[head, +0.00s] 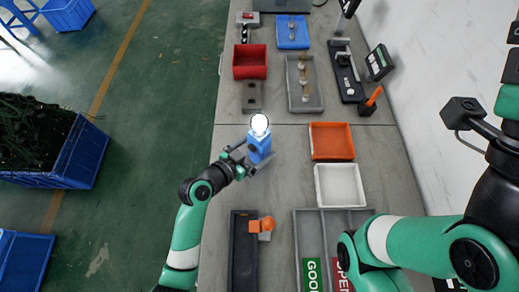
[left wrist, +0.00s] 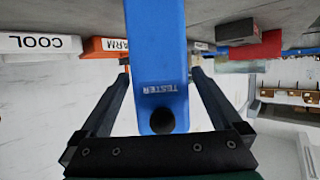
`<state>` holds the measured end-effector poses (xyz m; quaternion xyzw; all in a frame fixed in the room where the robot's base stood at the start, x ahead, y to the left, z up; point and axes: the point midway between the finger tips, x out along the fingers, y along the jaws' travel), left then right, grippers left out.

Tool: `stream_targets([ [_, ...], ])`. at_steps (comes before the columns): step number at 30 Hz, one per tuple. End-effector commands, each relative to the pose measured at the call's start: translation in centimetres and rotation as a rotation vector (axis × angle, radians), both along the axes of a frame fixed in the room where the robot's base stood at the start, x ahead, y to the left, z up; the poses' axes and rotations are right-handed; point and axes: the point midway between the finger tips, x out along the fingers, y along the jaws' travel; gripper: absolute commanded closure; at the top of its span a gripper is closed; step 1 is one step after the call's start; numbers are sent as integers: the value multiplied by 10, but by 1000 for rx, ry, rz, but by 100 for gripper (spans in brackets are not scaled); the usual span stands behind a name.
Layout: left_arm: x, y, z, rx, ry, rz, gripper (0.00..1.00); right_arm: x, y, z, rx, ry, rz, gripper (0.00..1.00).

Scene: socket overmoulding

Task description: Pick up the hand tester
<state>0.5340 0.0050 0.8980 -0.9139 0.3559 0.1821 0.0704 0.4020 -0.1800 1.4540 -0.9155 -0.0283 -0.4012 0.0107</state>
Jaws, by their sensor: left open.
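The hand tester (head: 259,145) is a blue upright body with a bright white round top, standing on the grey bench near its left edge. My left gripper (head: 251,161) is open around the tester. One finger is on each side, with a visible gap between each finger and the blue body. My right arm shows at the lower right, but its gripper is not visible.
Behind the tester are a red bin (head: 250,62) and a grey tray (head: 304,84). To its right are an orange tray (head: 332,141) and a white tray (head: 340,185). A dark tray (head: 244,260) with an orange part (head: 263,225) lies in front. Bench between is clear.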

Motion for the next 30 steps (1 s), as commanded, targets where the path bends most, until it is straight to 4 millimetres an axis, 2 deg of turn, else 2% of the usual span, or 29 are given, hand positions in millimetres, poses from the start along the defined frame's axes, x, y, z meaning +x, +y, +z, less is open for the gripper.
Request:
stream_targets([
  [8,6,-5,-3,0,0,1,0,0,0,-3,0,0,0,0],
  [11,6,-5,-3,0,0,1,14,0,0,-3,0,0,0,0],
  [25,6,-5,-3,0,0,1,99,0,0,-3,0,0,0,0],
  [30,6,-5,-2,0,-3,1,100,0,0,-3,0,0,0,0],
])
